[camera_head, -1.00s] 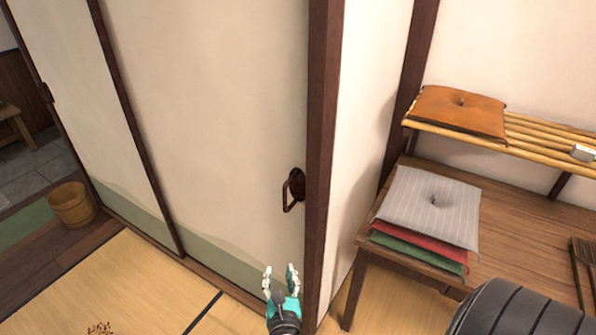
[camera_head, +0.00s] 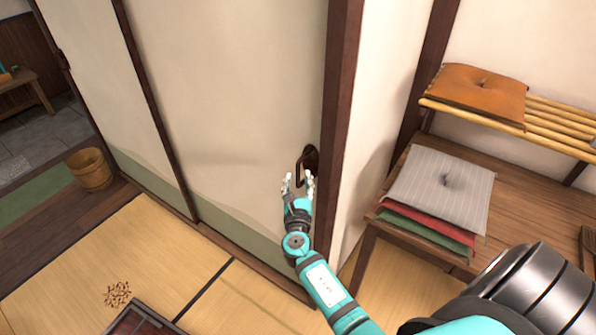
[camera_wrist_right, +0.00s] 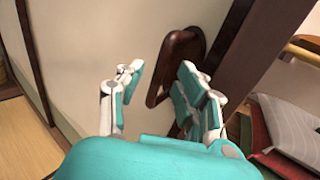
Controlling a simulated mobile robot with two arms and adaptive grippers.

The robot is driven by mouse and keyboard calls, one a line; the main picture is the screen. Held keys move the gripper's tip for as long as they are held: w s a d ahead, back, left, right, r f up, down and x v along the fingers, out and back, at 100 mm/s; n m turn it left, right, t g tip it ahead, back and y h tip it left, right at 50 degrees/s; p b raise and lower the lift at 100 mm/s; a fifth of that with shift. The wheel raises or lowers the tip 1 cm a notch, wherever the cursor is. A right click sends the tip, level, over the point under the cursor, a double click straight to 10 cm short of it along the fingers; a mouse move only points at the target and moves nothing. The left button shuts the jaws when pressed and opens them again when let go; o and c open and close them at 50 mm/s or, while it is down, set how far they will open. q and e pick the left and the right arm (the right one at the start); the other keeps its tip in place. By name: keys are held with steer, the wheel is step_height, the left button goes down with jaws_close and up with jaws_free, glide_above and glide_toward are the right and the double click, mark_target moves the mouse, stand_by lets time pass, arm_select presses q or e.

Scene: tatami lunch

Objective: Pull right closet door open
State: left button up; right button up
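The right closet door (camera_head: 235,100) is a cream sliding panel with a green lower band and stands against the dark post at its right edge. Its dark brown handle (camera_head: 307,162) sits near that edge, and the handle also shows in the right wrist view (camera_wrist_right: 178,62). My right gripper (camera_head: 299,178) is open just below the handle in the head view. In the right wrist view its fingers (camera_wrist_right: 160,85) are spread, with the handle's loop just beyond and partly behind the right finger. I cannot tell whether they touch. My left gripper is not in view.
A wooden bench (camera_head: 545,215) with stacked cushions (camera_head: 440,185) stands right of the post, under a bamboo shelf (camera_head: 560,122) with an orange cushion (camera_head: 480,92). A wooden bucket (camera_head: 91,170) stands at left. Tatami (camera_head: 90,260) in front is mostly clear.

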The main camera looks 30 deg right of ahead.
mark_target(298, 176)
steer(key=shift+x, duration=1.7)
jaws_close()
steer(key=shift+f, duration=0.2)
